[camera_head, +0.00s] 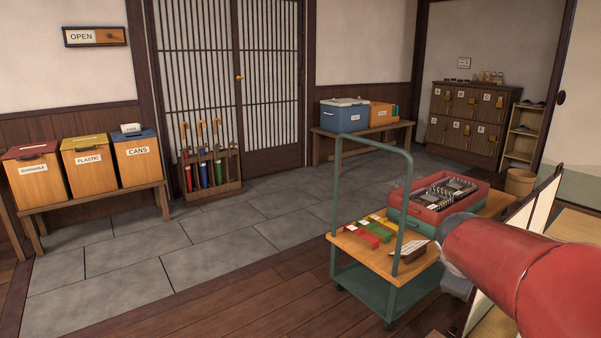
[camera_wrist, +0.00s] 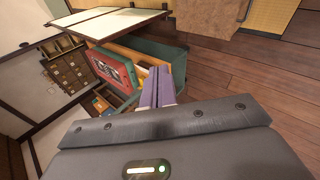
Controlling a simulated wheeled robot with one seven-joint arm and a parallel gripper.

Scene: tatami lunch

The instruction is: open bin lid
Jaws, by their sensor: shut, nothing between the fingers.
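Three wooden bins stand side by side on a low bench at the left of the head view. The bin labelled burnable (camera_head: 38,179) has a red lid (camera_head: 30,150), the plastic bin (camera_head: 91,170) a yellow lid (camera_head: 84,142), and the cans bin (camera_head: 138,166) a blue lid (camera_head: 146,136). All three lids look closed. A small white labelled box (camera_head: 131,128) sits on the blue lid. My gripper (camera_wrist: 158,80) shows in the wrist view with its purple fingers together and empty, above the cart area. It is far from the bins, which I cannot make out in the wrist view.
A green cart (camera_head: 375,286) with coloured blocks and a red tray (camera_head: 421,213) stands close in front of my arm. An umbrella rack (camera_head: 228,187) is right of the bins. A blue cooler (camera_head: 344,117) sits on a back bench. Stone floor before the bins is clear.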

